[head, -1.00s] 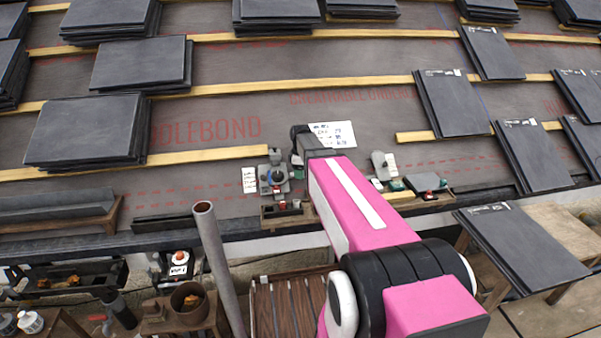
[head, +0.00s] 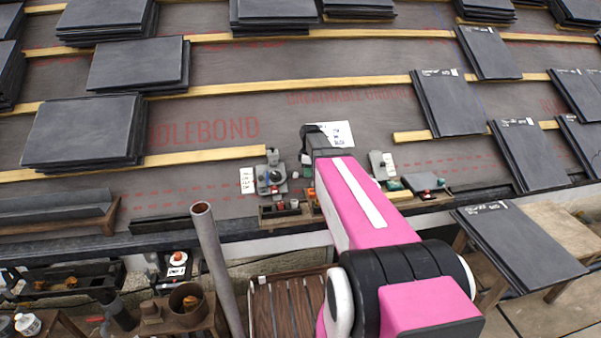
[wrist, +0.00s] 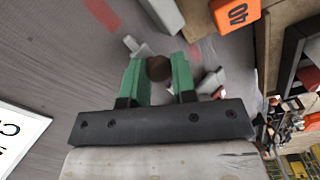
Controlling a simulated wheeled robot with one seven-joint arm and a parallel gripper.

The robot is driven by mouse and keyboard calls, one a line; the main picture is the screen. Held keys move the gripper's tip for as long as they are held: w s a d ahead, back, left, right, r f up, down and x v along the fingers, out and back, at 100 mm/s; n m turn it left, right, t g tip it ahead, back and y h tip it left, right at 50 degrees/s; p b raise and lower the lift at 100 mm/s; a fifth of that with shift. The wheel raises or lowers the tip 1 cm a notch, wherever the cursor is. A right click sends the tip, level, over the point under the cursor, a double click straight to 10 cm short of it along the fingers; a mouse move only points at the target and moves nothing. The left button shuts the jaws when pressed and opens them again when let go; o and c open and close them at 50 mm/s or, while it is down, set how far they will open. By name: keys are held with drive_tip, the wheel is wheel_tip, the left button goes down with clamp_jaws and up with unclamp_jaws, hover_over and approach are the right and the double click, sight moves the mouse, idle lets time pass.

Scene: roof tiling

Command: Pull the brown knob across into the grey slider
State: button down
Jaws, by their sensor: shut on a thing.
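My gripper (wrist: 158,78) has its two green fingers closed on the brown knob (wrist: 159,68), whose dark round top shows between the fingertips in the wrist view. Small pale grey parts stick out on both sides of the fingers, and a light grey block (wrist: 163,14) lies just beyond. I cannot tell for sure which grey part is the slider.
A grey fixture (head: 271,181) stands left of my wrist, with a white label beside it. Another light grey piece (head: 382,165) stands to the right. An orange block marked 40 (wrist: 234,12) is near the gripper. A white card (head: 337,134) lies behind the wrist.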

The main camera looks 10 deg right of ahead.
drive_tip(key=d, duration=2.3)
drive_tip(key=c, duration=0.9)
unclamp_jaws()
wheel_tip(320, 180, up, 11)
drive_tip(key=shift+f, duration=0.15)
